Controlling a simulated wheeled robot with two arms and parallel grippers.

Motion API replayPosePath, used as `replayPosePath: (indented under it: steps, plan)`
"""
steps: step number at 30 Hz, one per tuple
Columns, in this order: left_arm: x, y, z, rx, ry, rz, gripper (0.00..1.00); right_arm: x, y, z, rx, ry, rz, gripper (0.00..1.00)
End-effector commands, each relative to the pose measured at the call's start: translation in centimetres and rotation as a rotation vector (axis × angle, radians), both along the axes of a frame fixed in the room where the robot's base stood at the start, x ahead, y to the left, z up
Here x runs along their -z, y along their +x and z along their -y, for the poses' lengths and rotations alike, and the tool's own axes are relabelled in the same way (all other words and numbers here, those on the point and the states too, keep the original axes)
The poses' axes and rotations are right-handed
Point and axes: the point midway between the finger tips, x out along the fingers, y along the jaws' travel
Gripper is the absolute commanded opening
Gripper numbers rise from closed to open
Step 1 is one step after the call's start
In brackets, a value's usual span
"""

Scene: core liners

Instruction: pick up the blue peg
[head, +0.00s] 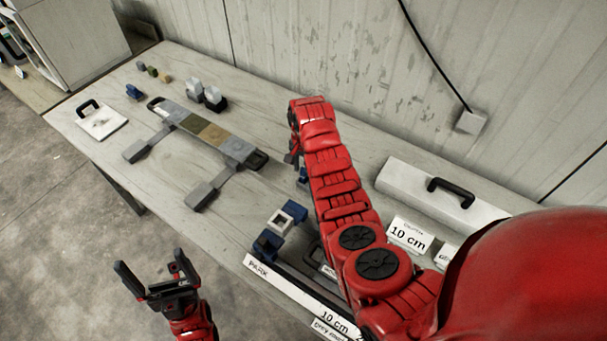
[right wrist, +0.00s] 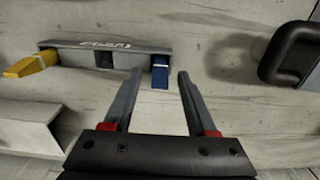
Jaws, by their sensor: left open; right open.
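The blue peg (right wrist: 160,68) sits at the right end of a grey rack (right wrist: 118,58) in the right wrist view. My right gripper (right wrist: 160,76) is open, and the peg appears between its two fingertips with a gap on each side. I cannot tell how far the tips are from it in depth. In the head view a small blue piece (head: 303,174), possibly the peg, shows beside my right arm, which hides most of that spot. My left gripper (head: 150,268) is open and empty in front of the table's near edge.
A yellow peg (right wrist: 30,64) is at the rack's left end. A black handle (right wrist: 292,55) is at right. On the table (head: 95,160) are a long sample tray (head: 233,145), blue-and-white blocks (head: 293,211), a white handled box (head: 410,185) and a handled plate (head: 100,122).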

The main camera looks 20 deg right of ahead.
Motion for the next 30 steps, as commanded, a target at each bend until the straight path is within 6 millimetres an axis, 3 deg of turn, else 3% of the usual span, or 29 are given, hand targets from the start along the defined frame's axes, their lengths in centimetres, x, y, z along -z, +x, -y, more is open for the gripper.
replayPosePath:
  steps: [4, 13, 30]
  plan:
    - [0.08, 0.0, 0.01, 0.0, 0.0, 0.0, 1.0, 0.04, -0.01, 0.01, 0.0, 0.0, 0.0, 0.54]
    - [0.08, 0.01, 0.0, 0.0, 0.0, 0.0, 1.0, 0.04, -0.03, 0.02, 0.0, 0.0, -0.001, 0.0]
    - [0.56, 0.0, 0.0, 0.0, 0.0, 0.0, 1.0, -0.49, 0.0, 0.05, 0.001, 0.0, -0.001, 0.0]
